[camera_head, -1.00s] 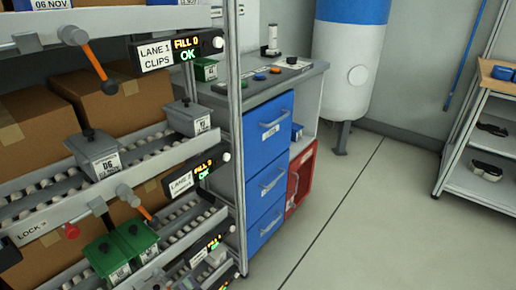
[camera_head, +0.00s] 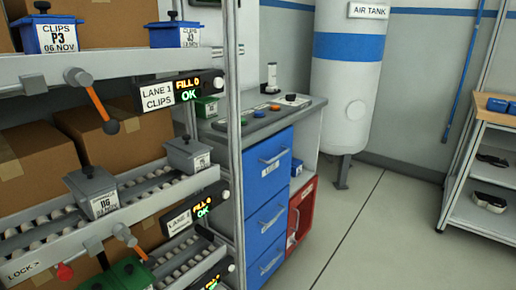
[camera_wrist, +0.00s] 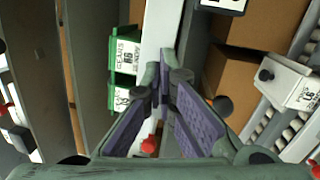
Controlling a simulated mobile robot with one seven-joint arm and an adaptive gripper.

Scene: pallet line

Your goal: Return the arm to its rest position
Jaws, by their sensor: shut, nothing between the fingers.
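My gripper (camera_wrist: 163,82) shows in the wrist view, with its purple-padded fingers meeting at the tips. It is shut and holds nothing. Its fingertips point toward the flow rack, with green bins (camera_wrist: 126,52) to their left and a grey bin (camera_wrist: 292,82) to their right. How near the fingers are to the rack I cannot tell. My arm and gripper do not show in the head view.
The rack's rail (camera_head: 70,66) with lane levers stands at left, holding blue bins (camera_head: 48,36), grey bins (camera_head: 92,190) and cardboard boxes. A blue drawer cabinet (camera_head: 268,170), an air tank (camera_head: 345,80) and a shelf table (camera_head: 480,165) stand beyond. The floor (camera_head: 385,230) at right is clear.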

